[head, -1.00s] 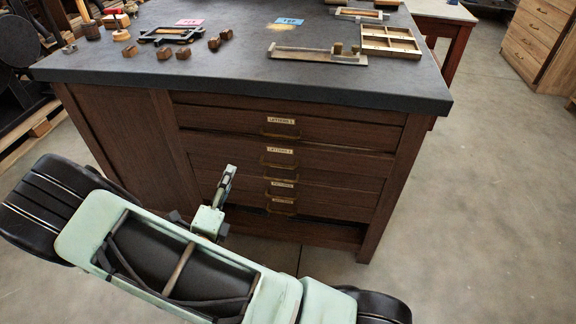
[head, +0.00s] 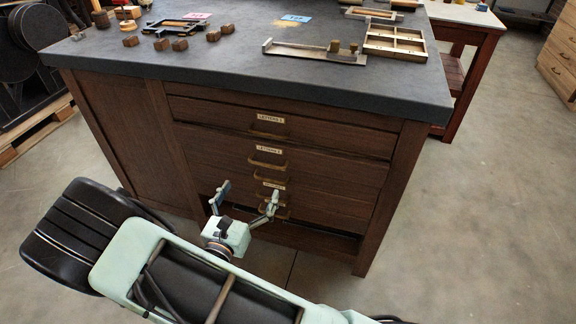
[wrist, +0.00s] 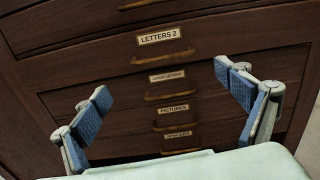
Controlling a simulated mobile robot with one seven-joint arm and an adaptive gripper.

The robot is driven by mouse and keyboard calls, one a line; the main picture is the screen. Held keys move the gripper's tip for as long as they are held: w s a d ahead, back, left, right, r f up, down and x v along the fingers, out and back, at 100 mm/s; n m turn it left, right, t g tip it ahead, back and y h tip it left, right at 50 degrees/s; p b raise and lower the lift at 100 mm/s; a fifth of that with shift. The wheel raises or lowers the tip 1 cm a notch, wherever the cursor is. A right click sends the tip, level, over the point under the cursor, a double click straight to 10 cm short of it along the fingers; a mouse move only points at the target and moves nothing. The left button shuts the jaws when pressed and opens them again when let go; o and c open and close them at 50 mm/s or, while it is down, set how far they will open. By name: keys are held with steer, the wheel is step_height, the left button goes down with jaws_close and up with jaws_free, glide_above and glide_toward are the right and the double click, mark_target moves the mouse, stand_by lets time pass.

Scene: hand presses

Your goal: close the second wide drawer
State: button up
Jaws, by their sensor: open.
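The second wide drawer (head: 335,168), labelled LETTERS 2, stands out a little from the cabinet front, with a dark gap along its top edge. Its brass handle (head: 268,164) is below the label. In the wrist view the drawer front (wrist: 235,42) and its handle (wrist: 163,58) lie above and beyond my fingertips. My gripper (head: 245,198) is open and empty, in front of the lower drawers and below the LETTERS 2 handle. In the wrist view its two blue-padded fingers (wrist: 168,98) are wide apart, with nothing between them touching the pads.
The LETTERS 1 drawer (head: 335,131) is above. Smaller drawers, LARGE LETTERS (wrist: 169,76), PICTURES (wrist: 174,108) and SPACERS (wrist: 178,134), are below. The dark worktop (head: 225,70) overhangs them and holds blocks and trays. Floor (head: 450,230) at right is clear.

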mark_target(266, 164)
steer(key=shift+m, duration=0.4)
steer(key=b+x, duration=0.2)
steer(key=x, duration=0.9)
steer(key=shift+s+d+f+b, duration=0.1)
steer(key=shift+s+d+b, duration=0.1)
steer(key=shift+b, duration=0.2)
